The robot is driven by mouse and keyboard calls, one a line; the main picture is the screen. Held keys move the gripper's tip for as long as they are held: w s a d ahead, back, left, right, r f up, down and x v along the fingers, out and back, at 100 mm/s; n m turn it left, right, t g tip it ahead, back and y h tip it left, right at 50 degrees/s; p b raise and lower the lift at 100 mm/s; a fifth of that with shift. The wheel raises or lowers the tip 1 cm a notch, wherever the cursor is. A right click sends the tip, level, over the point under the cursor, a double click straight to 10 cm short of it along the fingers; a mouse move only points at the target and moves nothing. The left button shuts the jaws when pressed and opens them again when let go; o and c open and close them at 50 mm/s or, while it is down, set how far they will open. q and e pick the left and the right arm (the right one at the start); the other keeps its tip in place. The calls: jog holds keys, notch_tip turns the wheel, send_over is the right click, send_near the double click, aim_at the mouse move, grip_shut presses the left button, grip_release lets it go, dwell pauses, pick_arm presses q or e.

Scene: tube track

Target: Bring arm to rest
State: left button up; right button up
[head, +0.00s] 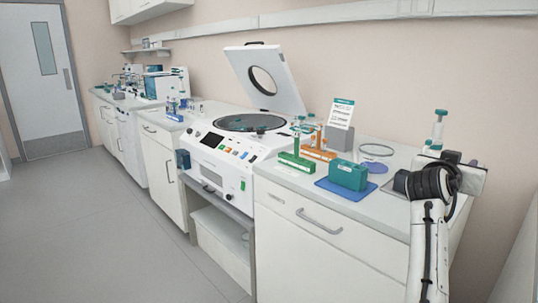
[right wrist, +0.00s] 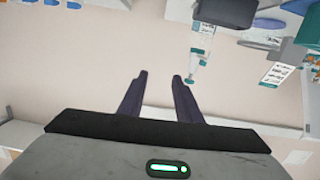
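My right arm (head: 430,240) comes up from the bottom right in the head view, raised in front of the right end of the counter. Its wrist hides part of the counter there. In the right wrist view my right gripper (right wrist: 158,78) has its two dark fingers apart with nothing between them. It points at the plain wall, clear of the bench things. My left arm and gripper are in neither view.
A white centrifuge (head: 222,158) stands with its lid (head: 283,85) raised. Right of it on the counter are a green rack (head: 297,162), an orange rack (head: 318,154), a teal box (head: 348,174) on a blue mat (head: 337,190), and a bottle (head: 437,130). The floor at left is free.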

jog(key=s+a+f+n+g+y, duration=0.1)
jog(key=s+a+f+n+y, duration=0.1)
jog(key=s+f, duration=0.55)
jog(key=s+a+f+n+g+y, duration=0.15)
jog(key=s+f, duration=0.25)
jog(key=f, duration=0.6)
jog(key=s+a+f+n+y, duration=0.1)
jog(key=s+a+f+y, duration=0.1)
jog(key=s+f, duration=0.5)
jog(key=s+a+f+n+g+y, duration=0.2)
jog(key=s+a+f, duration=0.3)
jog(key=s, duration=0.3)
jog(key=s+a+f+n+g+y, duration=0.1)
jog(key=s+a+f+n+y, duration=0.2)
jog(key=s+a, duration=0.45)
jog(key=s+a+f+n+g+y, duration=0.2)
jog(key=s+a+f, duration=0.3)
jog(key=s, duration=0.5)
jog(key=w+a+f+t+y+b, duration=0.1)
jog(key=w+a+f+t, duration=0.4)
jog(key=f, duration=0.7)
jog(key=shift+y, duration=0.75)
